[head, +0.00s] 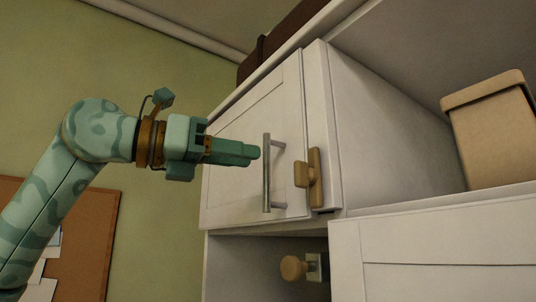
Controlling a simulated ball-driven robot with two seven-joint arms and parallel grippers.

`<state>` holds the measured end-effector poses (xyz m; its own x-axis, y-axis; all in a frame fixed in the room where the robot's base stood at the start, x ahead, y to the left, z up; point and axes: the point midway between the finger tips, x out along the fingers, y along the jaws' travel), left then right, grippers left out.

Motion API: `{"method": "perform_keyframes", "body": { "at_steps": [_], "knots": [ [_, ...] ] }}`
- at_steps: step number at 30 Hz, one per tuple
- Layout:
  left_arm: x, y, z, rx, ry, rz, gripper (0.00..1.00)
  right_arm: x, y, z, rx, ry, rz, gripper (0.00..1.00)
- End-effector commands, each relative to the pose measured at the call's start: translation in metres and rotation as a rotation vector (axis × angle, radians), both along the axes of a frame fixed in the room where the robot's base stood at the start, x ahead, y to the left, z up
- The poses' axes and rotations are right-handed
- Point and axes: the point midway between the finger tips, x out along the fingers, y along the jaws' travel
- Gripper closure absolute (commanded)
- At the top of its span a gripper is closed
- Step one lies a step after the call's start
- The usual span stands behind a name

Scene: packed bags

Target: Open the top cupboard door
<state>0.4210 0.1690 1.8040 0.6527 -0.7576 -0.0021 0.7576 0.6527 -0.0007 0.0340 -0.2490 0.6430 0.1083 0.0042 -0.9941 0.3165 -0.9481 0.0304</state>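The top cupboard door (230,185) is a white panel in the middle of the head view, and it looks shut. A vertical metal bar handle (267,190) stands out near its right side. A tan wooden latch (314,180) sits right of the handle, at the door's right edge, with a short piece pointing left. My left gripper (252,153) points right, its fingertips just left of the handle's upper half in the picture. Contact with the handle cannot be told. The fingers overlap from this side, so their gap is hidden. My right gripper is out of view.
Below the door is an open space with a round wooden knob (293,268). Another white panel (440,245) is at lower right. A tan box (495,130) stands on the right shelf. A dark brown case (285,38) lies on top. A corkboard (88,235) hangs at left.

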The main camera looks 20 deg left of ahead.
Motion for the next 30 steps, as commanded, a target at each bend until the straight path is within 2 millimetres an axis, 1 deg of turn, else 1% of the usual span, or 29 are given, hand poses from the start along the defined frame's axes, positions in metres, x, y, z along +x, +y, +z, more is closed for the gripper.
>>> {"method": "perform_keyframes", "body": {
  "at_steps": [1, 3, 6, 9, 19, 20, 21, 22, 23, 30],
  "knots": [
    [0.007, -0.009, 0.002, 0.0, 0.001, -0.001, 0.72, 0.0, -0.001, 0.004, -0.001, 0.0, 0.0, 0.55],
    [0.016, -0.019, 0.001, 0.001, 0.002, -0.002, 0.72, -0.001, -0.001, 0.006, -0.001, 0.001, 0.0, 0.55],
    [0.025, -0.03, 0.001, 0.0, 0.001, -0.001, 0.72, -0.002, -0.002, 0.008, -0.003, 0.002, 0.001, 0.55],
    [0.031, -0.036, 0.001, -0.001, -0.001, -0.001, 0.72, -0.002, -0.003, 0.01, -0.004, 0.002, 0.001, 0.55],
    [0.034, -0.039, 0.0, -0.001, -0.001, 0.0, 0.72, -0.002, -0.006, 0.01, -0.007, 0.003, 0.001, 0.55],
    [0.034, -0.039, 0.0, -0.001, -0.001, 0.0, 0.78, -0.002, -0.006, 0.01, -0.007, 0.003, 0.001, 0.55],
    [0.034, -0.039, 0.0, -0.001, -0.001, 0.0, 0.89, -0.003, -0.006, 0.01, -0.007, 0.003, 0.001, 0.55],
    [0.034, -0.039, 0.0, -0.001, -0.001, 0.0, 0.97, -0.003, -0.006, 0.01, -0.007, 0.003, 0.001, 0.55],
    [0.034, -0.039, 0.0, -0.001, -0.001, 0.0, 1.0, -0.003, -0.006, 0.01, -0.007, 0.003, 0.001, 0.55],
    [0.032, -0.037, 0.0, -0.001, 0.0, -0.006, 1.0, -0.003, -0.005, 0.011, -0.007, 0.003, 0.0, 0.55]
  ]
}}
